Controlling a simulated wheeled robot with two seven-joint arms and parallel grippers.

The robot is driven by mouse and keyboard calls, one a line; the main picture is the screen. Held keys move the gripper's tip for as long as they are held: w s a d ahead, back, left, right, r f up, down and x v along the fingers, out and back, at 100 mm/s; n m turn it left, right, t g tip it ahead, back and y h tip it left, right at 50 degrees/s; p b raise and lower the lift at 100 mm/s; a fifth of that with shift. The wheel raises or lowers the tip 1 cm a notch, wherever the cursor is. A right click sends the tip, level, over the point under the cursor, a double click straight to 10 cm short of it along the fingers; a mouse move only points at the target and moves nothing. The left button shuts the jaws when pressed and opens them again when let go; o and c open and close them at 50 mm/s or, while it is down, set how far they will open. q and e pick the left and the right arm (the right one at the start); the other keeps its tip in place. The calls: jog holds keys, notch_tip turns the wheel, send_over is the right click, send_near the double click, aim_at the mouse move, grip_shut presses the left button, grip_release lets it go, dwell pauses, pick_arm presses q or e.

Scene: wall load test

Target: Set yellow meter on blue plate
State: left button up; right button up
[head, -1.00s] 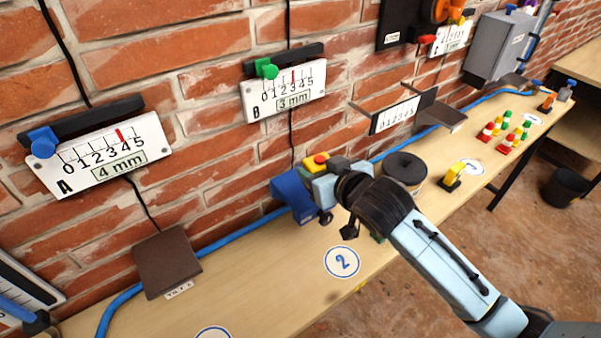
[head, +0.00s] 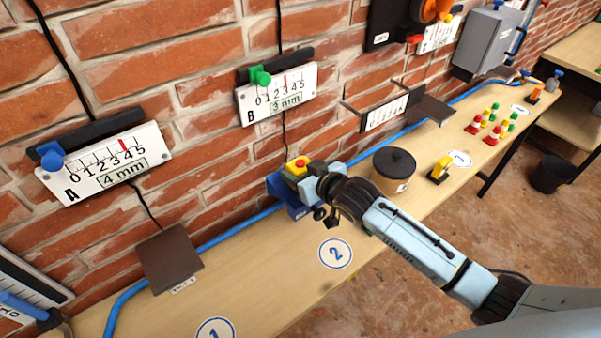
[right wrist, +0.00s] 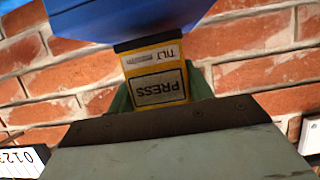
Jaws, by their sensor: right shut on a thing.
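The yellow meter (head: 293,168) has a red button on top and sits at the end of my right gripper (head: 303,174). In the right wrist view, the yellow meter (right wrist: 158,75) has labels reading "TILT" and "PRESS", upside down, between the green fingers (right wrist: 165,92). My right gripper is shut on it. The blue plate (head: 289,199) is partly hidden behind and below my gripper. It also shows in the right wrist view (right wrist: 120,18), right at the meter's end. Whether they touch is unclear. My left gripper is out of view.
A dark lidded pot (head: 393,172) stands on the bench (head: 270,270) close behind my right arm. Number discs, a brown plate (head: 168,258) and a blue hose (head: 235,235) are nearby. Wall scales A (head: 105,165) and B (head: 277,95) hang above. The front bench around disc 2 is clear.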

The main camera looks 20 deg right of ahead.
jog(key=shift+f, duration=0.35)
jog(key=shift+f, duration=0.1)
jog(key=o, duration=1.2)
jog(key=shift+s, duration=0.1)
jog(key=v, duration=1.2)
